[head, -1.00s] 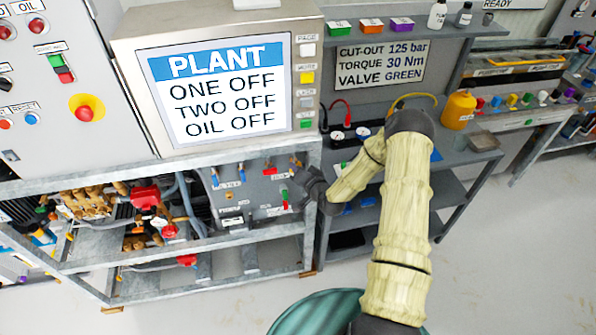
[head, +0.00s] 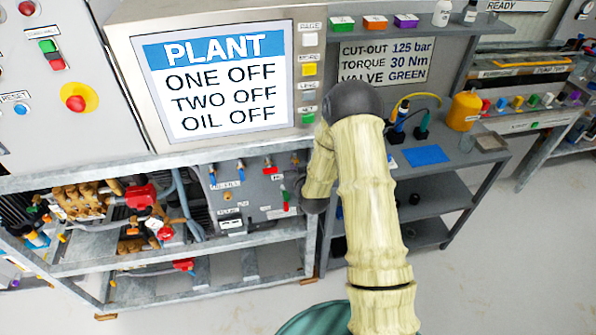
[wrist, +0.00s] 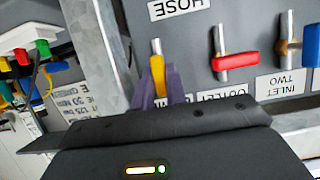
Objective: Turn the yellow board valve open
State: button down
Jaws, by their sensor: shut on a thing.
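The yellow board valve (wrist: 157,72) shows in the wrist view as a short yellow handle with a metal stem, on the grey valve board (wrist: 195,30). Its handle runs roughly up and down the picture, while the red handle beside it lies across. My gripper (wrist: 157,90) has its purple fingers on either side of the yellow handle and is shut on it. The lower part of the handle is hidden by my gripper body. In the head view, my arm hides my fingers, and I cannot make out the grip there.
A red-handled valve (wrist: 235,61) and a blue-handled valve (wrist: 312,45) stand close beside the yellow one. A metal frame post (wrist: 100,45) runs near my fingers. The plant screen (head: 218,82) reads ONE OFF, TWO OFF, OIL OFF. A shelf bench stands to the right.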

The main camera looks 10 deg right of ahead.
jog(key=shift+s+f, duration=0.1)
jog(key=shift+f, duration=0.1)
jog(key=c, duration=1.4)
grip_release()
jog(key=shift+c, duration=0.2)
jog(key=shift+r, duration=0.1)
jog(key=v, duration=1.2)
jog(key=shift+r, duration=0.25)
jog(key=shift+p, duration=0.5)
